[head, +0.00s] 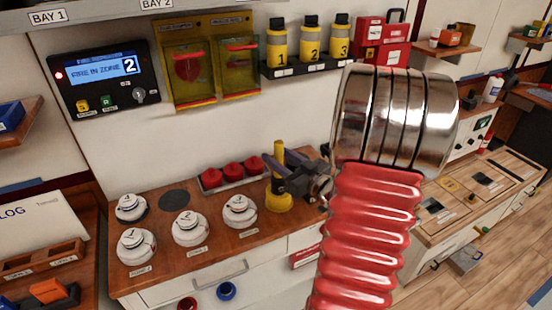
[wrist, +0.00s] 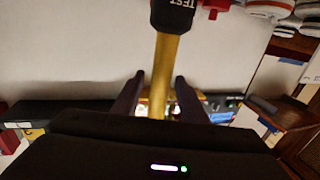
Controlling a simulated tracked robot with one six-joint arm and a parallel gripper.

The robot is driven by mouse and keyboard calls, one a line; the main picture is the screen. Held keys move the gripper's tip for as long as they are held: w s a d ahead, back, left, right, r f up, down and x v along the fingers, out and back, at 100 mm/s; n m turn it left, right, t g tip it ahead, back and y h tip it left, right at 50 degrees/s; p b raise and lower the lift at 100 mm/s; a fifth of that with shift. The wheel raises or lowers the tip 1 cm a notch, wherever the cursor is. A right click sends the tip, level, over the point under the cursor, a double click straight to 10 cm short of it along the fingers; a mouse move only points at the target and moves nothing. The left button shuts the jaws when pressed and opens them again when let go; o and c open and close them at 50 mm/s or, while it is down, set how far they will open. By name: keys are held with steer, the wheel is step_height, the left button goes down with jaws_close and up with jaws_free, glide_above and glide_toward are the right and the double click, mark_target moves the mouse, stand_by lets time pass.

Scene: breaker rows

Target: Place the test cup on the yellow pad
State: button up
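The test cup (head: 279,201) stands upright on the wooden bench, with a yellow base and a tall yellow post. In the wrist view its black part marked TEST (wrist: 175,12) and yellow post (wrist: 164,75) show, upside down. My gripper (head: 280,172) reaches in from the right at the post. In the wrist view its two dark fingers (wrist: 159,76) lie either side of the post, with slim gaps showing, so it looks open.
A tray of red caps (head: 231,174) stands close left of the cup. Several white detectors (head: 190,228) and a dark round pad (head: 174,200) are on the same bench. Numbered yellow bottles (head: 310,40) sit on a shelf above. My red ribbed arm covers the bench's right side.

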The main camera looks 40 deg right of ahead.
steer(key=s, duration=1.2)
steer(key=shift+a, duration=0.15)
stand_by(0.5)
stand_by(0.3)
